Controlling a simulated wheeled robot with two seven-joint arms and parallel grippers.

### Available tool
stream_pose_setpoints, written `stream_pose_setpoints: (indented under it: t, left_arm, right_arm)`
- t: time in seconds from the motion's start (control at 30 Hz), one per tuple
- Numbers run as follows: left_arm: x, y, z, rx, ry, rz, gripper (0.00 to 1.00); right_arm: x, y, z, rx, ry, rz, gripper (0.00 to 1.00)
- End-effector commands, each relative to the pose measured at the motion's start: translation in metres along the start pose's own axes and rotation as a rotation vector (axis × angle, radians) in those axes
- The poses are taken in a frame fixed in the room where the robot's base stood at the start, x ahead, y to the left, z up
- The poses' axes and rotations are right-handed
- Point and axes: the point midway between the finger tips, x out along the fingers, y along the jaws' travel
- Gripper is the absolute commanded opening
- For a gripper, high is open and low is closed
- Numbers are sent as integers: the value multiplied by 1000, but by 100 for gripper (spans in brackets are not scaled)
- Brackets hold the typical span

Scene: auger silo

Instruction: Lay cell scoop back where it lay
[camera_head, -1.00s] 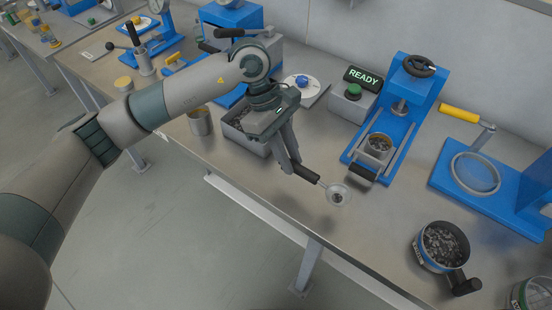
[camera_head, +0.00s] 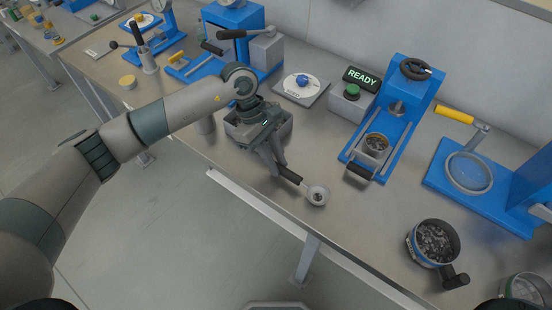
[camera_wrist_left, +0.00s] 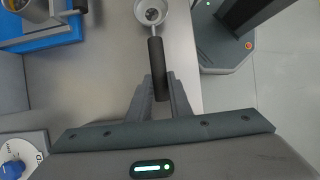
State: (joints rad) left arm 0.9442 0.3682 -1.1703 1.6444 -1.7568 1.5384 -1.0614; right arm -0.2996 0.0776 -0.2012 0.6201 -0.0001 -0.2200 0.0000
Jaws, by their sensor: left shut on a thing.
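The cell scoop (camera_head: 317,194) has a black handle and a round pale bowl. My left gripper (camera_head: 285,173) is shut on its black handle, near the front edge of the bench (camera_head: 235,160). In the left wrist view the handle (camera_wrist_left: 156,62) stands between the fingertips of the left gripper (camera_wrist_left: 158,88), and the bowl (camera_wrist_left: 150,12) points away from it. A small dark remnant shows inside the bowl. I cannot tell whether the scoop touches the bench top. My right gripper is not in view.
A grey bin (camera_head: 245,133) stands behind my left gripper, partly hidden by it. A blue press (camera_head: 400,110) with a cup (camera_head: 376,146) stands to the right. A pot of dark pieces (camera_head: 433,243) stands at the front right. Bench between scoop and pot is clear.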

Motion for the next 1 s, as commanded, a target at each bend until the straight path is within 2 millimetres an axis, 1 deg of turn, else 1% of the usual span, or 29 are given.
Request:
stream_pose_setpoints:
  t: [0.03, 0.1, 0.37, 0.5, 0.53, 0.6, 1.0]
  left_arm:
    - [2, 0, 0, -1, -2, -2, 0]
    - [6, 0, -2, 1, -1, -1, 0]
    - [8, 0, -4, 1, 0, 0, 0]
    - [11, 0, -5, 1, 1, 0, 0]
    - [10, 0, -5, 1, 1, 0, 23]
    - [10, 0, -4, 1, 1, -1, 37]
    - [8, 0, -4, 0, 1, 0, 37]
  right_arm:
    - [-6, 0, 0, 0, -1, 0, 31]
    - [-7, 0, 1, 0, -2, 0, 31]
    - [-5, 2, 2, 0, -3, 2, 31]
    - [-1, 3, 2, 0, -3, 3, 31]
    - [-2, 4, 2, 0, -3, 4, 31]
    - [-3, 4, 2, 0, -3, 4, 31]
    - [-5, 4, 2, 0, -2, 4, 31]
